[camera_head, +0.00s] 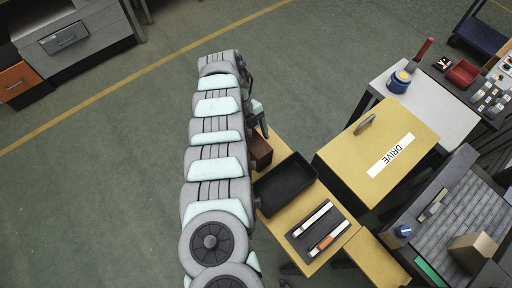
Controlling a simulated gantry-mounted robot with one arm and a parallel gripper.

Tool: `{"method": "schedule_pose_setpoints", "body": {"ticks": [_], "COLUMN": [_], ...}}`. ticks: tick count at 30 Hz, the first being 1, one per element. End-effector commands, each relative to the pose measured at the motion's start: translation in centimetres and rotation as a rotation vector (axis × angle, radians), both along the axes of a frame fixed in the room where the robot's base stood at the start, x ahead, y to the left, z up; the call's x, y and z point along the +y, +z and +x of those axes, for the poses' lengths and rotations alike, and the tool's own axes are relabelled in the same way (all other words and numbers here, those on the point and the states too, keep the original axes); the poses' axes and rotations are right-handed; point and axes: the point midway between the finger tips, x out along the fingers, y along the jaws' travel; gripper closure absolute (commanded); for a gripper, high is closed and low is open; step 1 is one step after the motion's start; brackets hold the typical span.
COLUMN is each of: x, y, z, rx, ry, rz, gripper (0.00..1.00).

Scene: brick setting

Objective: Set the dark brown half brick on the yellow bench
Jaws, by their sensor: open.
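The dark brown half brick (261,152) is at the far left end of the yellow bench (276,229), beside my arm, which hides its left part. It appears to rest on the bench top, but its underside is hidden. My gripper (264,130) is open, just above the brick in the picture and partly hidden by my arm. No brick shows between its visible fingers, and a gap to the brick is hard to judge.
A black tray (260,202) and a dark tool tray (306,252) with two tools occupy much of the bench. A yellow-topped DRIVE cabinet (350,155) stands to the right. A grey-white table (440,115) is behind it. Open green floor (90,200) lies left.

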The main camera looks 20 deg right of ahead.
Motion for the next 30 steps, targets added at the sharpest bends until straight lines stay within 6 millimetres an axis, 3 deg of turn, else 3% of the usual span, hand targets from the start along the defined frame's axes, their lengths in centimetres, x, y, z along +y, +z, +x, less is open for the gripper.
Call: {"method": "schedule_pose_setpoints", "body": {"ticks": [6,12,30], "x": [0.4,0.6,0.6], "y": [4.0,6.2,6.7], "z": [1.7,2.5,2.6], "rx": [-0.004,-0.002,0.0], "ry": [-0.001,-0.001,-0.001], "rz": [0.001,0.001,0.001], "gripper": [0.2,0.2,0.2]}}
